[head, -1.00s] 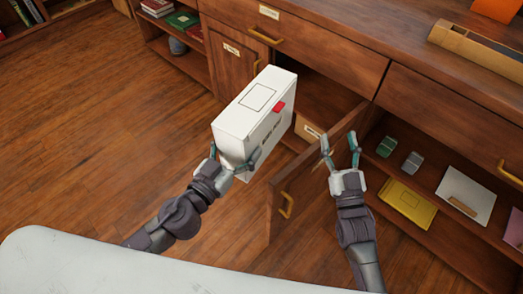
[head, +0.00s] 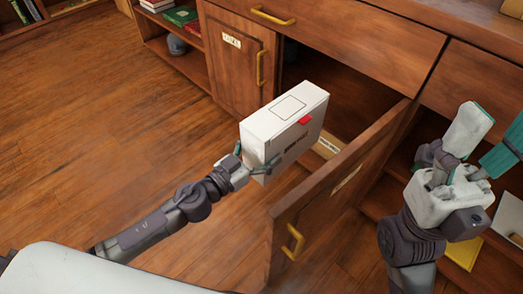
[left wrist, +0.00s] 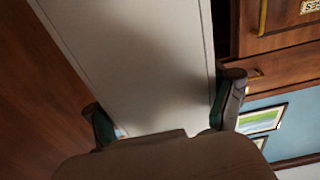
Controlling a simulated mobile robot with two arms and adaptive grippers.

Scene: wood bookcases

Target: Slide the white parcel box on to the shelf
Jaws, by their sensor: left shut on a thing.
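The white parcel box (head: 266,138), with a label outline on top and a red tag, is held in the air by my left gripper (head: 257,168). The left fingers are shut on its near end; the left wrist view shows them on either side of the white box (left wrist: 140,60). The box is in front of the open cabinet, whose shelf (head: 350,118) shows dark and partly hidden behind it. My right gripper (head: 490,142) is open and empty at the right, close to the camera.
The open cabinet door (head: 325,205) with a brass handle juts out to the right of the box. A closed door (head: 236,62) stands left of the opening, and a drawer (head: 340,40) is above it. The wood floor at left is clear.

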